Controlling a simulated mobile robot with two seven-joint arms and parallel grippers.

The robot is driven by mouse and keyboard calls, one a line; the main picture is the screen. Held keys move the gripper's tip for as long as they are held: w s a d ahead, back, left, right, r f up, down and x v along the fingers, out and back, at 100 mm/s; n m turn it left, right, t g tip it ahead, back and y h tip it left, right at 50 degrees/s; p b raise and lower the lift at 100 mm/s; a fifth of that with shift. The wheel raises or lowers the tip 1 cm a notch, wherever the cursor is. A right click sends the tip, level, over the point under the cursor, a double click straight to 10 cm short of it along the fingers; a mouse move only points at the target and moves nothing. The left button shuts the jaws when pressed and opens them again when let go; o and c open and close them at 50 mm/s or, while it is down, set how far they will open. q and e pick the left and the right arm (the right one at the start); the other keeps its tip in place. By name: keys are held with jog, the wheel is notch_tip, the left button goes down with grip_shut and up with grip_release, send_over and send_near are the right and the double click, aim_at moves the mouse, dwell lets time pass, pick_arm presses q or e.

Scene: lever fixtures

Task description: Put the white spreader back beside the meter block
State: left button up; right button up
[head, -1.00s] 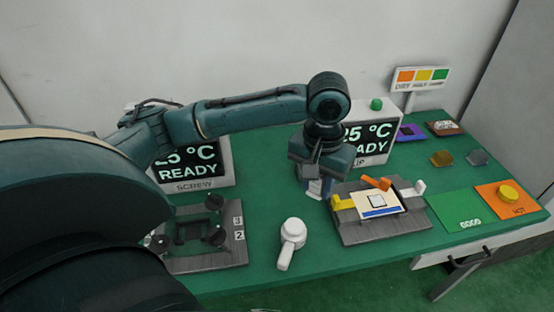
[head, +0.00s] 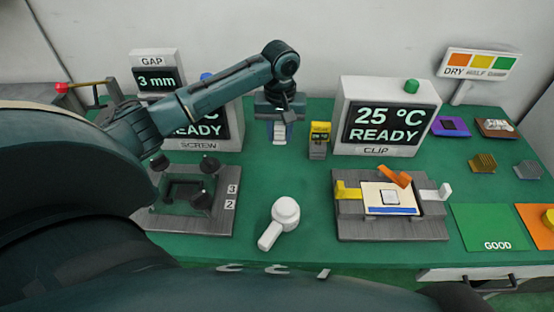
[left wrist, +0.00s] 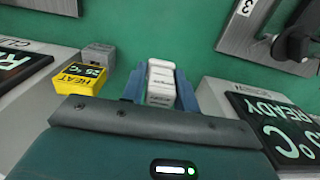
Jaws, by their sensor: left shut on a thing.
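The white spreader (left wrist: 161,82) is between the blue fingers of my left gripper (left wrist: 160,90) in the left wrist view. In the head view my left gripper (head: 279,138) points down at the back of the green table, shut on the spreader, whose white part shows only as a small patch. The meter block (head: 319,140), yellow-topped on a grey base, stands just right of the gripper, apart from it. In the left wrist view the meter block (left wrist: 80,77) lies left of the fingers. Whether the spreader touches the table is unclear. My right gripper is out of view.
The SCREW display box (head: 225,125) and CLIP display box (head: 388,115) flank the gripper. A white knobbed tool (head: 280,222) lies in front on clear green table. The screw fixture (head: 190,200) is at left, the clip fixture (head: 390,228) at right.

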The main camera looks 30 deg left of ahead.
aim_at(280, 124)
pick_arm(q)
jog(key=shift+f, duration=4.5)
jog(key=o, duration=0.9)
notch_tip(280, 124, up, 12)
jog(key=shift+r, duration=0.2)
jog(key=shift+s+d+f, duration=0.1)
